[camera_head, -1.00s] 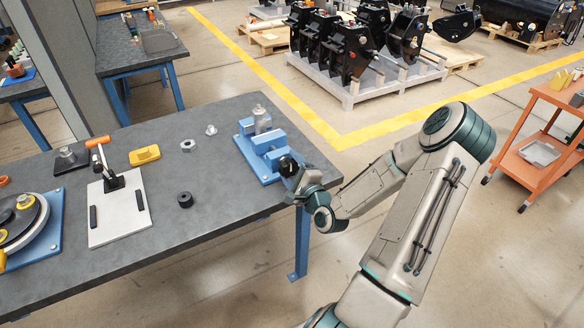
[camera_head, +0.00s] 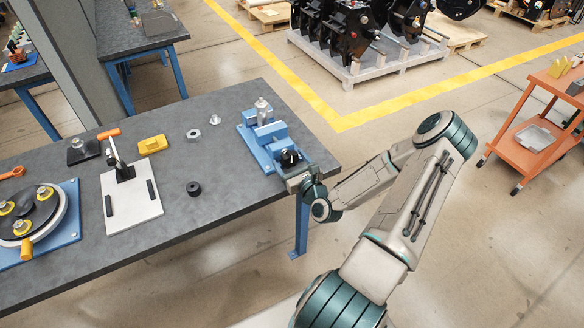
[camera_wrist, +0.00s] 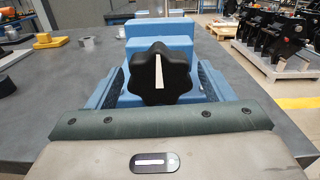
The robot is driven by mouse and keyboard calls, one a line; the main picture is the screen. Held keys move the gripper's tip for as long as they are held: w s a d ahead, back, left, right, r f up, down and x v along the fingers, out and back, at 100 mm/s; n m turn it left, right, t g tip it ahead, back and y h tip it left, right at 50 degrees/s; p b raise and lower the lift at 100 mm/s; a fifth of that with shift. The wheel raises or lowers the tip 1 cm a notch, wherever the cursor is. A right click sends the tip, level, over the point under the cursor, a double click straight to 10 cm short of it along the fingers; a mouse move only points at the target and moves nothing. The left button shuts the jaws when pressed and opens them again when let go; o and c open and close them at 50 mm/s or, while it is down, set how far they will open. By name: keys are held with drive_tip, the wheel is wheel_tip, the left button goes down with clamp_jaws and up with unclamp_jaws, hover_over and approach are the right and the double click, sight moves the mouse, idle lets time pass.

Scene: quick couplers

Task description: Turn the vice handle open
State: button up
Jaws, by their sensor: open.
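The blue vice (camera_head: 262,134) sits at the right end of the grey workbench, with a silver cylindrical part (camera_head: 262,107) at its far end. Its handle is a black lobed knob (camera_head: 290,158) on the near face. In the wrist view the knob (camera_wrist: 158,82) faces me, with an upright white line on it. My gripper (camera_wrist: 161,83) is open, with one finger on each side of the knob. I cannot tell whether the fingers touch it. In the head view my gripper (camera_head: 291,170) is at the knob, partly hidden by my wrist.
On the bench are a black ring (camera_head: 193,188), a metal nut (camera_head: 193,134), a yellow block (camera_head: 152,145), a white plate with a toggle clamp (camera_head: 134,204) and a round fixture (camera_head: 36,217). An orange cart (camera_head: 530,150) stands at the right. Open floor lies around my arm.

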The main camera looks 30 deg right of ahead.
drive_tip(key=shift+r+m+p, duration=0.25)
drive_tip(key=shift+m+p, duration=0.1)
drive_tip(key=shift+m, duration=0.25)
drive_tip(key=s+b, duration=0.3)
drive_tip(key=s, duration=1)
wheel_tip(320, 180, down, 4)
drive_tip(key=a+n+g+y, duration=0.2)
drive_tip(key=n+g, duration=0.3)
drive_tip(key=n, duration=0.5)
drive_tip(key=s+a+r+n+g+h, duration=0.1)
drive_tip(key=a+r+n+g, duration=0.1)
drive_tip(key=r+n, duration=0.4)
drive_tip(key=s+a+r+n+g+h+b, duration=0.1)
drive_tip(key=s+a+r+n+g+h, duration=0.1)
drive_tip(key=r+n+g, duration=0.2)
drive_tip(key=s+a+r+n+g+h, duration=0.1)
drive_tip(key=s+a+r+n+g, duration=0.1)
drive_tip(key=r+n, duration=0.8)
drive_tip(key=shift+a+n+g+h+b, duration=0.35)
drive_tip(key=shift+n+g, duration=0.15)
drive_tip(key=shift+n, duration=0.1)
drive_tip(key=shift+s, duration=0.1)
